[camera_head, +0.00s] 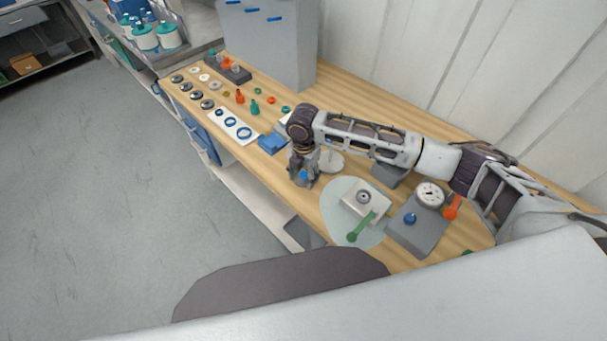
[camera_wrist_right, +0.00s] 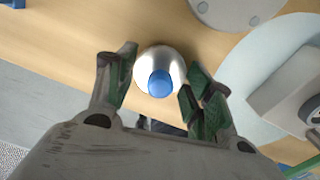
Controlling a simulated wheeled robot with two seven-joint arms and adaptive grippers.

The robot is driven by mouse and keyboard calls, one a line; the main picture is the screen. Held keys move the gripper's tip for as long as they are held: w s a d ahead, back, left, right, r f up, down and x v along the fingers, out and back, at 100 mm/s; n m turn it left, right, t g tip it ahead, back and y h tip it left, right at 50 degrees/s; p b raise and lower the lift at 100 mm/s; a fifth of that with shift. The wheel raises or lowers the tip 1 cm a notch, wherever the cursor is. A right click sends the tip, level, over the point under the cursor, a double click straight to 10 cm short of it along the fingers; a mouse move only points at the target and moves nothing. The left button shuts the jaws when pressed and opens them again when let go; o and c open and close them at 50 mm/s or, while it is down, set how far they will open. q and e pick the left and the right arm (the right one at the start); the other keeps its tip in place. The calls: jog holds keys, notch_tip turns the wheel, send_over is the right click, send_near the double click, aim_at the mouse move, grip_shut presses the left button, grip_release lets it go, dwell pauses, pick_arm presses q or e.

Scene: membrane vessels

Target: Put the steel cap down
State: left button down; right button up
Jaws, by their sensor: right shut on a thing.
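The steel cap (camera_wrist_right: 160,72), a shiny dome with a blue knob on top, sits between the green-padded fingers of my right gripper (camera_wrist_right: 158,88) in the right wrist view. My right gripper (camera_head: 303,178) is shut on it. In the head view it points down over the front edge of the wooden bench, and the cap's blue knob shows between the fingers. The gripper hides most of the cap there. I cannot tell whether the cap touches the bench. My left gripper is not in view.
Right of the gripper, a round pale mat (camera_head: 338,226) holds a white block (camera_head: 357,206) and a green-handled tool (camera_head: 361,227). A pale disc (camera_head: 330,161) lies close by. A grey gauge box (camera_head: 418,232) stands further right. A blue block (camera_head: 271,143) and several small parts lie left.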

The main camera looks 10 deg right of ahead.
aim_at(303, 173)
jog(key=shift+f, duration=0.1)
jog(key=o, duration=1.1)
jog(key=shift+o, duration=0.2)
notch_tip(303, 173, up, 12)
jog(key=b, duration=0.1)
dwell(0.5)
